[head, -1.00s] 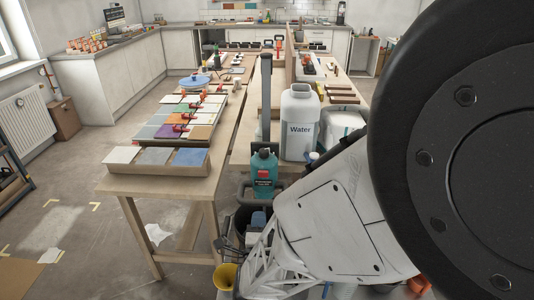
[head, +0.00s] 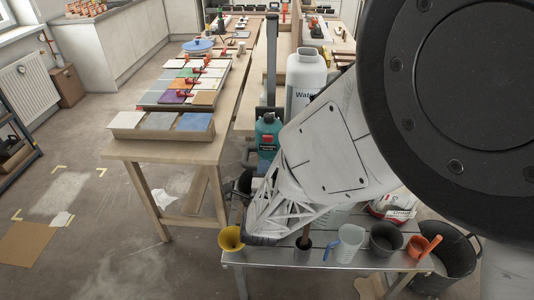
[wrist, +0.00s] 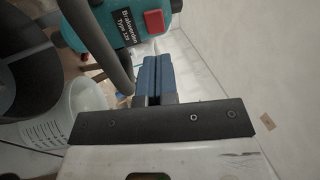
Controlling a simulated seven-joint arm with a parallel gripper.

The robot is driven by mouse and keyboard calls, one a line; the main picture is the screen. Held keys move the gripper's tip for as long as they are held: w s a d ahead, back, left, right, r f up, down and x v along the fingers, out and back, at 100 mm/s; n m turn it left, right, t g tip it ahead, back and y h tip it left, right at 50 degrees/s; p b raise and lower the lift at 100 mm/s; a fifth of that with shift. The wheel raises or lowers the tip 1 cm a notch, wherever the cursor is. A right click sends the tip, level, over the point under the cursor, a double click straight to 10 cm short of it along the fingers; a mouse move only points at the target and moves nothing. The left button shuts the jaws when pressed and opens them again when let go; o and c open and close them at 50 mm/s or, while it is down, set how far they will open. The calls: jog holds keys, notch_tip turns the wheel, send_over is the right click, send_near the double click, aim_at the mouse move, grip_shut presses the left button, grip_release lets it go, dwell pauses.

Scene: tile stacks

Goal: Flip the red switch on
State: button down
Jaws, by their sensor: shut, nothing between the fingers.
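The red switch (wrist: 155,22) is a small red block on a teal machine (wrist: 110,20) with a dark label, at the top of the wrist view. In the head view the teal machine (head: 267,122) stands behind my arm, with a small red patch (head: 268,140) on its front. My gripper (wrist: 157,62) shows blue fingers pressed together and empty. In the wrist picture the fingertips are just below the red switch; the exact gap cannot be told. In the head view my own arm hides the gripper.
In the head view, a white water canister (head: 304,75) stands behind the machine. A metal table (head: 345,257) holds a funnel (head: 230,239), a jug (head: 350,241) and cups. Tile samples (head: 160,121) lie left.

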aim_at(267, 137)
jog(key=x, duration=0.8)
jog(key=shift+w+r, duration=0.1)
jog(key=shift+w, duration=0.3)
jog(key=shift+w+r, duration=0.1)
jog(key=shift+w+r+g, duration=0.35)
jog(key=shift+r+g, duration=0.05)
jog(key=shift+g, duration=0.5)
jog(key=shift+w+r+g, duration=0.15)
jog(key=shift+r+g, duration=0.1)
jog(key=shift+g, duration=0.55)
jog(key=shift+f, duration=0.1)
jog(key=shift+s, duration=0.4)
jog(key=s+r, duration=0.1)
jog(key=s, duration=1.3)
jog(key=shift+r, duration=0.3)
